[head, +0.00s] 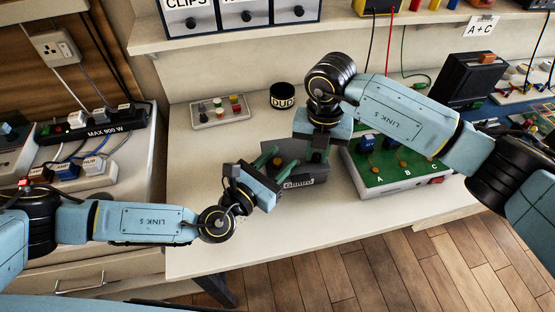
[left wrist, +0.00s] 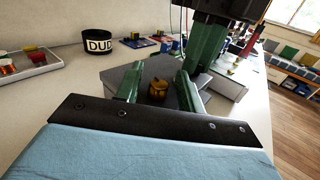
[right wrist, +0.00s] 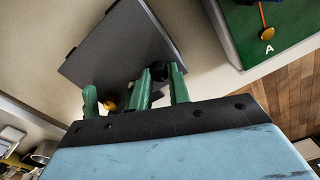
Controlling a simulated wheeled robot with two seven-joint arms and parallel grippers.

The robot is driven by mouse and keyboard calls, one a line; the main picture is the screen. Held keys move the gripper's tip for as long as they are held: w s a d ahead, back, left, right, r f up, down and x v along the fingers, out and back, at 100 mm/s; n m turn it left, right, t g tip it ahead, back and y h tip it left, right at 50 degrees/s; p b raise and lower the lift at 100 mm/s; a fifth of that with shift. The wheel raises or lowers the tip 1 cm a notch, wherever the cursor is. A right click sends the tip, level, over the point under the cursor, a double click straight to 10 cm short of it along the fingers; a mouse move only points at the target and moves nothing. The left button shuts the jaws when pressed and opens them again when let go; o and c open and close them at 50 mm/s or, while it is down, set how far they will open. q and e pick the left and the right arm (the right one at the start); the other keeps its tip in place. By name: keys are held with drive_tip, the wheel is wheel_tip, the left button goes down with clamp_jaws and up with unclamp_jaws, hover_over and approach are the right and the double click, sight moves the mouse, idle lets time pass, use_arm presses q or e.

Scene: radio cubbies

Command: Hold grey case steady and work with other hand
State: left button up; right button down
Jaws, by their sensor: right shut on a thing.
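The grey case (head: 305,173) sits on the bench, with a label on its front. Its flat grey top also shows in the right wrist view (right wrist: 120,45). An orange-yellow knob (left wrist: 158,89) stands on it. My left gripper (left wrist: 158,85) has its green fingers apart, one on each side of this knob, with gaps visible. My right gripper (right wrist: 160,80) comes down from above at the case's right part and is shut on a dark round part (right wrist: 158,72) of it. That part is mostly hidden by the fingers.
A green board (head: 395,178) marked A, B, C stands close on the case's right. A black DUD bin (head: 283,96) and a tray (head: 222,115) of coloured parts lie behind. A black box (head: 467,78) stands at back right. The bench front left of the case is clear.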

use_arm(q)
clamp_jaws()
drive_tip(key=shift+s+d+n+t+y, duration=0.1)
drive_tip(key=shift+n+t+y, duration=0.6)
drive_tip(key=shift+n+y, duration=0.4)
drive_tip(key=shift+n+t+y, duration=0.4)
drive_tip(key=shift+n+y, duration=0.1)
drive_tip(key=shift+y, duration=0.7)
unclamp_jaws()
